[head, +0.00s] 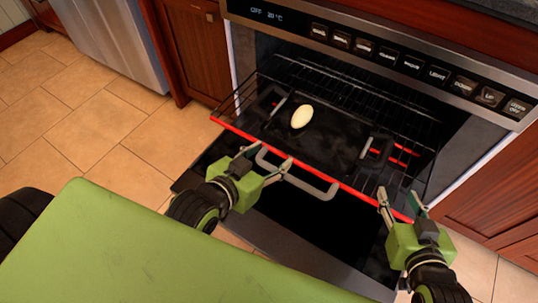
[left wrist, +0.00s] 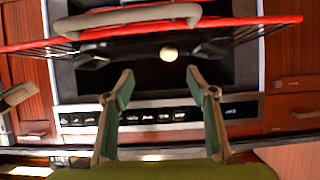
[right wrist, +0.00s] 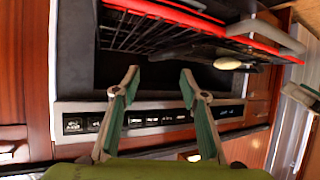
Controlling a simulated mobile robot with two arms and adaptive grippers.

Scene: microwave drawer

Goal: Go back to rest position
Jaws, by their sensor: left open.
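My left gripper (head: 268,160) is open at the red front edge of the pulled-out rack, beside a grey bar handle. Its two fingers also show apart and empty in the left wrist view (left wrist: 159,72). My right gripper (head: 399,196) is open near the right end of the red edge. Its fingers are spread with nothing between them in the right wrist view (right wrist: 161,72). Whether either gripper touches the rack, I cannot tell.
The oven door (head: 265,218) is folded down below the wire rack (head: 405,125). A dark tray (head: 335,140) on the rack bears a pale oval item (head: 302,116). The grey handle (head: 318,188) juts forward. Cabinets (head: 195,50) flank the oven; tiled floor (head: 85,120) lies open at left.

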